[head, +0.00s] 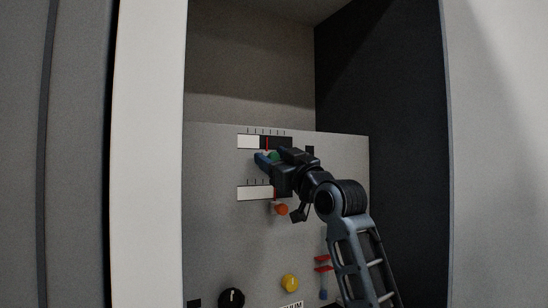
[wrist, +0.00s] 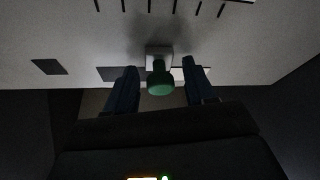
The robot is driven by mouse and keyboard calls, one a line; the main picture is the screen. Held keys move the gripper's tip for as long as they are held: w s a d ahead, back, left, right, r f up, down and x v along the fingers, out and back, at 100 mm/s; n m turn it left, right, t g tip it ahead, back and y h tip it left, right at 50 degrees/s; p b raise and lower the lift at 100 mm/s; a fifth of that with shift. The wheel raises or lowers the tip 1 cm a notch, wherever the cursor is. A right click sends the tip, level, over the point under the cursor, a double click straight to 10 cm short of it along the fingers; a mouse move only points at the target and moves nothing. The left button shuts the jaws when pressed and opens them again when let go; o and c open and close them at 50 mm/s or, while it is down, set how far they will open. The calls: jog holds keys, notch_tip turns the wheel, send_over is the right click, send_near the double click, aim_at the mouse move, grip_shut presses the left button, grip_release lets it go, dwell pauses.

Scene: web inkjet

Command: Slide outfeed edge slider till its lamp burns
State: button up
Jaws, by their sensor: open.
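The upper slider on the grey panel has a tick scale and a strip (head: 248,142), part white and part dark, with a red mark (head: 267,143). Its green knob (head: 273,155) is partly hidden by my gripper (head: 262,160). In the wrist view the green knob (wrist: 160,82) sits between the two fingers of my gripper (wrist: 160,85), with gaps on both sides. The gripper is open. A small dark square (head: 310,150) right of the upper slider shows no light; it also shows in the wrist view (wrist: 48,67). No readable label names either slider.
A lower slider strip (head: 254,193) with an orange knob (head: 281,209) lies below, partly behind my arm. Further down are a yellow knob (head: 289,283), a black dial (head: 231,298) and a red-and-blue part (head: 323,268). A dark side wall (head: 400,110) bounds the recess at right.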

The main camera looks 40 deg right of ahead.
grip_shut()
dwell(0.5)
jog(key=shift+a, duration=0.1)
